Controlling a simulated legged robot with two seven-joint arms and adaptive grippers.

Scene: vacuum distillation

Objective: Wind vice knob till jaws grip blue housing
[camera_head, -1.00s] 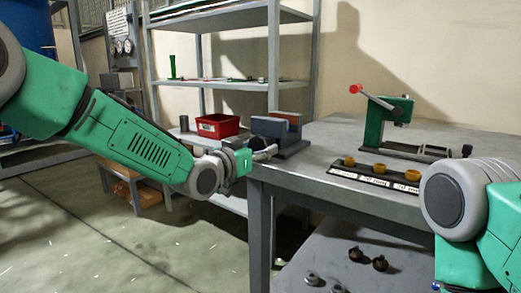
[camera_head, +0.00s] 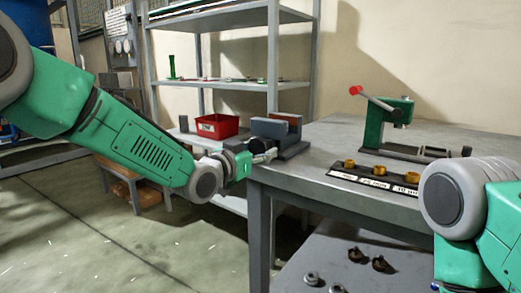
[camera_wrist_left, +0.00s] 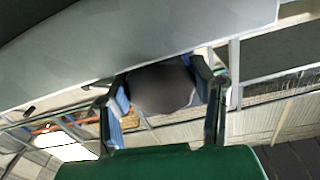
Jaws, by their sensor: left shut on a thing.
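The vice (camera_head: 293,149) sits on the left end of the grey table, with blue-grey jaw blocks (camera_head: 268,128) standing up and a brownish face between them. I cannot clearly make out a separate blue housing, or whether the jaws touch it. My left gripper (camera_head: 264,154) is at the vice's near left side, shut on the knob. In the left wrist view the dark round knob (camera_wrist_left: 160,88) sits between the two fingers with blue pads. The knob is mostly hidden by the gripper in the head view. My right gripper is out of view; only its arm shows at the right.
A green lever press (camera_head: 388,125) stands at the back of the table (camera_head: 330,133). A labelled strip (camera_head: 372,180) with yellow rings lies in front of it. A red bin (camera_head: 217,126) is on the shelving behind. Small parts lie on the lower shelf (camera_head: 340,250).

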